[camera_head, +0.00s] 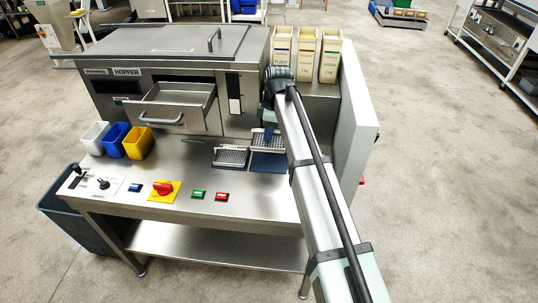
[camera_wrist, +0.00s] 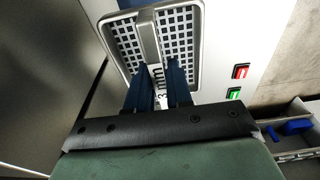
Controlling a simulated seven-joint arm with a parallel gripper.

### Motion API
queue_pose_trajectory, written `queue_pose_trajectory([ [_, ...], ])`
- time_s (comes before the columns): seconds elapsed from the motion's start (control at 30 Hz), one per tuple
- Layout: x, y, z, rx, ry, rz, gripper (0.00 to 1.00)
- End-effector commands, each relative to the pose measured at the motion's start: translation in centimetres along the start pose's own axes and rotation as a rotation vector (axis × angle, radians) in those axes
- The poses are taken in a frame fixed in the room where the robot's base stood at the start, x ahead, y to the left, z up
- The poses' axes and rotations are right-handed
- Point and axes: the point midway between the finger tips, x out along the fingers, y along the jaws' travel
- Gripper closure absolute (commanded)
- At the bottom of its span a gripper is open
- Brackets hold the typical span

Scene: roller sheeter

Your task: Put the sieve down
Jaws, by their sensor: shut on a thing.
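My gripper (camera_head: 269,130) is shut on a sieve (camera_head: 258,142), a metal tray with a perforated bottom, above the back part of the bench. In the wrist view my two blue fingers (camera_wrist: 159,75) close on its grey handle (camera_wrist: 148,38). The sieve's square-holed plate (camera_wrist: 182,30) shows behind the handle, with a label reading "3" and "mm" partly covered by the fingers. A blue mat (camera_head: 268,163) shows just below the held sieve. I cannot tell whether the sieve touches it. A second sieve (camera_head: 230,157) sits to the left on the bench.
The steel bench (camera_head: 180,165) carries an open drawer (camera_head: 178,112) and white, blue and yellow bins (camera_head: 137,143). Cream containers (camera_head: 305,55) stand behind. A grey side panel (camera_head: 355,120) bounds the right.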

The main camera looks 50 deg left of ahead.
Motion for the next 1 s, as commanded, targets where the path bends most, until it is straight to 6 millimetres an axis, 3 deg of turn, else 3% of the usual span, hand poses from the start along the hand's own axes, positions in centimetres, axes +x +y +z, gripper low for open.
queue_pose_trajectory([
  [0.2,3.6,-0.1,0.5,0.001,-0.001,-0.003,1.00],
  [0.7,8.4,0.0,1.0,0.001,-0.001,-0.001,1.00],
  [1.0,8.6,0.0,1.0,0.001,0.000,0.000,1.00],
])
